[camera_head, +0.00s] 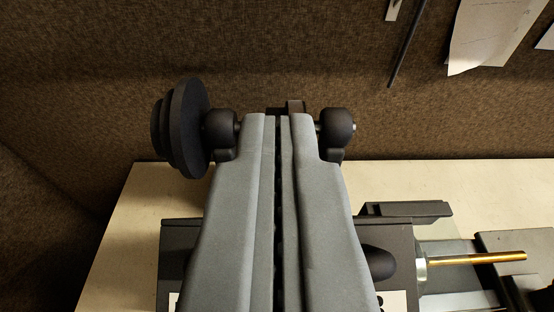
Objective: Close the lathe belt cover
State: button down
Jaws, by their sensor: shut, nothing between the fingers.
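My gripper (280,122) fills the middle of the view, its two long grey fingers side by side with only a narrow dark slit between them. It is shut and empty. Behind it is the lathe, with a dark headstock housing (178,236) showing at both sides of the fingers. A black stepped pulley (182,127) and two round black bearing supports (338,128) show beside the fingertips. A small dark part shows just past the tips. I cannot make out the belt cover for certain; my fingers hide the middle of the headstock. Contact cannot be told.
The lathe stands on a pale bench top (125,225) against a brown fabric wall (240,50). A brass rod (480,258) sticks out right of the headstock, above the lathe bed. Papers (488,32) hang at the upper right. The bench left of the housing is bare.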

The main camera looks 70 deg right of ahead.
jog(key=shift+s+a+f, duration=0.2)
jog(key=shift+a, duration=0.2)
jog(key=shift+s+a+f, duration=0.15)
jog(key=shift+a+f, duration=0.15)
jog(key=shift+f, duration=0.3)
jog(key=shift+s+a+f, duration=0.1)
jog(key=shift+a+f, duration=0.2)
jog(key=shift+f, duration=0.3)
jog(key=shift+a, duration=0.15)
